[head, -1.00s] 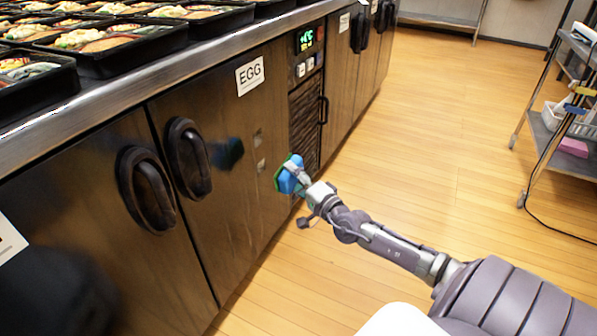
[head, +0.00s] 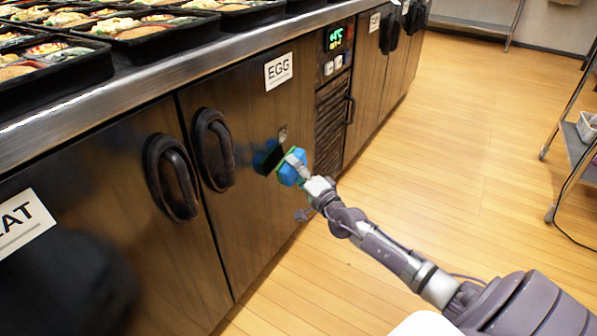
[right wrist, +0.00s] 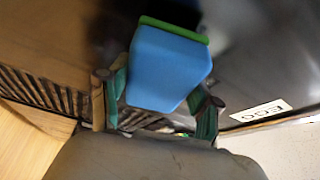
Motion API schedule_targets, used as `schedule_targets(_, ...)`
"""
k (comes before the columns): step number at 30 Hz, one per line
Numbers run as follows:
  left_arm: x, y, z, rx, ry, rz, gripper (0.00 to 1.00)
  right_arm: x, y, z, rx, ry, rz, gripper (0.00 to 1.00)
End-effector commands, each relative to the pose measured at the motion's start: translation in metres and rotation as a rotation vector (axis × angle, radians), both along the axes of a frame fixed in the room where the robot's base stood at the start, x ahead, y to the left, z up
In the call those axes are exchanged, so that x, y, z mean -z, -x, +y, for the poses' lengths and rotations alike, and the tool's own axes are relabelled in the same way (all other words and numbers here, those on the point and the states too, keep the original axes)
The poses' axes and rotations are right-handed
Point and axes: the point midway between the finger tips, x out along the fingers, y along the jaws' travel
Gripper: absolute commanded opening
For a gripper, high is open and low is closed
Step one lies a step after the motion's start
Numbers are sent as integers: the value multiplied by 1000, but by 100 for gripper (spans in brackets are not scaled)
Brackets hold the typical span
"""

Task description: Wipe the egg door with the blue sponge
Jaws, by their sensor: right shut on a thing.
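The egg door (head: 255,225) is a dark, glossy cabinet door with a white EGG label (head: 278,70) and a black handle (head: 213,150). The blue sponge (head: 289,173) has a green layer on its door side. My right gripper (head: 303,166) is shut on it, low and right on the egg door. In the right wrist view the sponge (right wrist: 166,72) sits between both fingers, green layer away from me. The sponge nearly meets its dark reflection on the door; I cannot tell whether it touches. A small pale mark (head: 283,133) shows just above it. My left gripper is not in view.
Black bento trays (head: 152,33) with food stand on the steel counter (head: 185,60) above the doors. A vent panel with a green display (head: 336,38) is right of the egg door. A wheeled cart (head: 575,148) stands far right. The wooden floor between is clear.

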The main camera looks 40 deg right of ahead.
Motion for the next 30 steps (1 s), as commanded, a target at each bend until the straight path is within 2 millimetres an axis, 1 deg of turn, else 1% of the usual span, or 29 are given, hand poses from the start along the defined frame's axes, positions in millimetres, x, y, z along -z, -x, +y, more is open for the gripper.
schedule_targets(14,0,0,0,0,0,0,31,0,0,0,0,0,0,31)
schedule_targets(30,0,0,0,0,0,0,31,0,-10,4,1,0,0,31)
